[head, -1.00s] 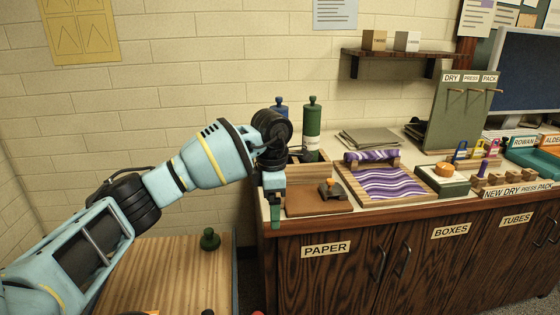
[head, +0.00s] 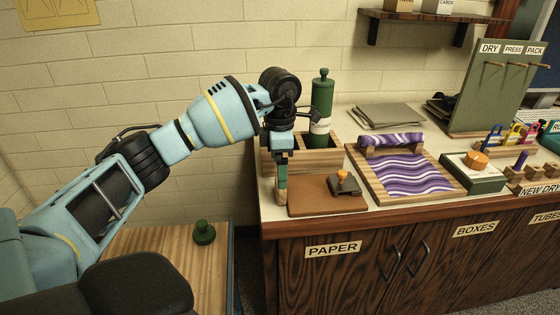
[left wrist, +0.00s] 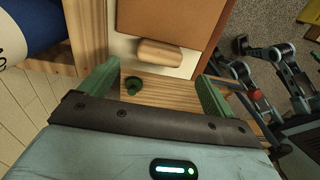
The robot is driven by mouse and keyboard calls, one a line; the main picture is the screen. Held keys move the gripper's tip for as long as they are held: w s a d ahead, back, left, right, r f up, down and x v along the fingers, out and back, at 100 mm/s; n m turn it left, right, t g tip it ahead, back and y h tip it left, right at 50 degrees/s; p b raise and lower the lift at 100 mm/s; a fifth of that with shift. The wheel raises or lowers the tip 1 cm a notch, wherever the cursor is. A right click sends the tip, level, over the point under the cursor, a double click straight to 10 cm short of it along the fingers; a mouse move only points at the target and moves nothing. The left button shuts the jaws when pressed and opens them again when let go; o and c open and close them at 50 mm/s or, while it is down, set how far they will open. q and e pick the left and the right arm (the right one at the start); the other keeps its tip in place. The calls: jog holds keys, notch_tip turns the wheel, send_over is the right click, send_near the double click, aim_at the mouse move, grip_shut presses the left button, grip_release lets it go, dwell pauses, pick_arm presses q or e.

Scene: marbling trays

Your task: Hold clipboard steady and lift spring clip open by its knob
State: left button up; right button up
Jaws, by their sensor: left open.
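The clipboard is a brown board (head: 312,199) lying flat at the counter's left front; part of it shows in the left wrist view (left wrist: 182,14). Its dark spring clip (head: 345,187) sits near the board's right side, topped by an orange knob (head: 343,175). The clip looks down on the board. A rounded wooden tab (left wrist: 160,53) stands at the board's edge. My left gripper (head: 281,188) is open at the board's left end. In the left wrist view its green fingers (left wrist: 160,76) are apart, with the tab just past and between the tips. My right gripper is not in view.
A wooden rack (head: 300,162) with a green bottle (head: 322,110) stands close behind the clipboard. A tray of purple marbled paper (head: 375,190) lies to its right. A lower wooden table with a green knob (head: 204,232) is at the left.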

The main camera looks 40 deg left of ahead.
aim_at(308, 194)
pick_arm(q)
jog(key=shift+f, duration=3.85)
jog(key=shift+c, duration=0.3)
jog(key=c, duration=1.1)
